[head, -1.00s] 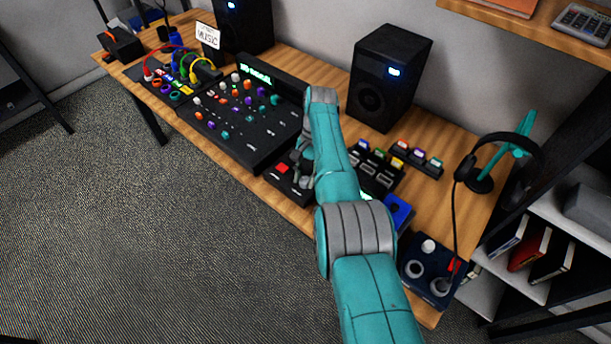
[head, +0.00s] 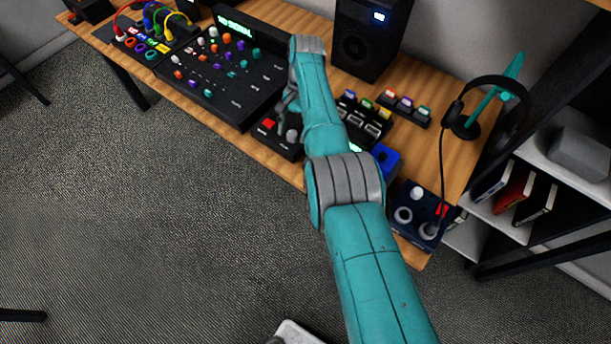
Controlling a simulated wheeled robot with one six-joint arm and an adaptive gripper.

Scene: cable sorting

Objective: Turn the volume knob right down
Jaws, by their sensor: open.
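A small black box (head: 265,138) with a red button (head: 269,124) sits at the table's front edge. A round grey knob (head: 292,136) shows on its right part, beside my arm; I take it for the volume knob, but its label and pointer are too small to read. My gripper (head: 283,124) hangs down from my teal arm just above and beside this box. Its jaws are open, partly hidden by the arm, and I cannot tell whether a finger touches the knob.
A large black mixer (head: 215,85) with coloured knobs lies to the left. A black speaker (head: 352,45) stands behind my arm. Small switch blocks (head: 368,115), a blue block (head: 386,158), a dark blue panel (head: 408,232) and headphones (head: 505,90) are to the right.

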